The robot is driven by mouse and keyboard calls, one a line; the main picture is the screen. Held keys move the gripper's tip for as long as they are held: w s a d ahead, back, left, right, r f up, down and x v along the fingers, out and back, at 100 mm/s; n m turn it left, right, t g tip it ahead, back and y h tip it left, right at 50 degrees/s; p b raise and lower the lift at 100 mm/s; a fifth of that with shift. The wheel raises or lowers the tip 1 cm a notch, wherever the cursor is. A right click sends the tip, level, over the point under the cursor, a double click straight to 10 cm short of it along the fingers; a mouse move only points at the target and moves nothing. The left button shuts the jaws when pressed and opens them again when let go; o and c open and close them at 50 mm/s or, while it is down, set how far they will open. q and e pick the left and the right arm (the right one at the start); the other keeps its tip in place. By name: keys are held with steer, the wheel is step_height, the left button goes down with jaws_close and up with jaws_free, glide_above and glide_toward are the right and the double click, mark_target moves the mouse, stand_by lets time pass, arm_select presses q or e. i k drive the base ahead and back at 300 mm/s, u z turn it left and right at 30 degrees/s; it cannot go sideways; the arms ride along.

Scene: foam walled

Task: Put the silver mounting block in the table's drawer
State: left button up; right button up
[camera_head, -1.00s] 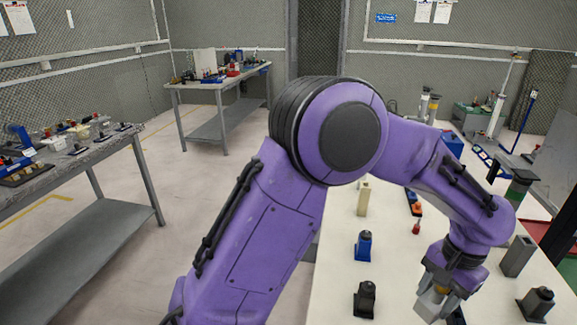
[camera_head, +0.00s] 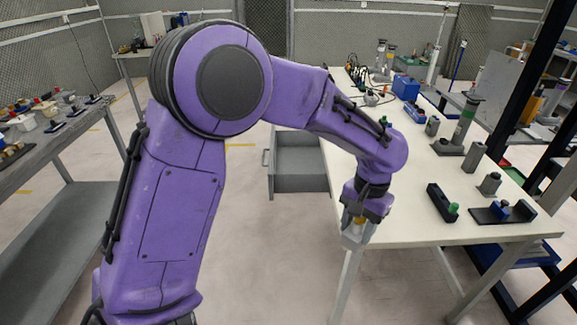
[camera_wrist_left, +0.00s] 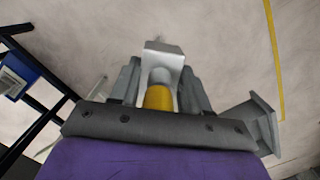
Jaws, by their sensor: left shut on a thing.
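My left gripper (camera_head: 355,230) is shut on the silver mounting block (camera_wrist_left: 163,58), a pale grey block whose end shows between the fingers in the left wrist view. In the head view the gripper points down at the table's near left edge, beside or just above it; the exact gap is hard to tell. The fingers hide much of the block. The table's drawer (camera_head: 300,184) is grey, pulled out from the table's left side, and its visible inside looks empty. It lies farther away and left of the gripper. My right gripper is not in view.
The white table (camera_head: 415,228) holds a black block with a green knob (camera_head: 443,203), grey blocks (camera_head: 474,157) and a blue box (camera_head: 405,87). A grey workbench (camera_head: 40,155) stands at left. The floor in front of the drawer is clear.

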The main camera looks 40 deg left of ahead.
mark_target(307, 166)
steer(key=u, duration=2.5)
steer(key=i, duration=3.2)
steer(key=z, duration=3.4)
steer(key=i, duration=1)
steer(key=u, duration=0.05)
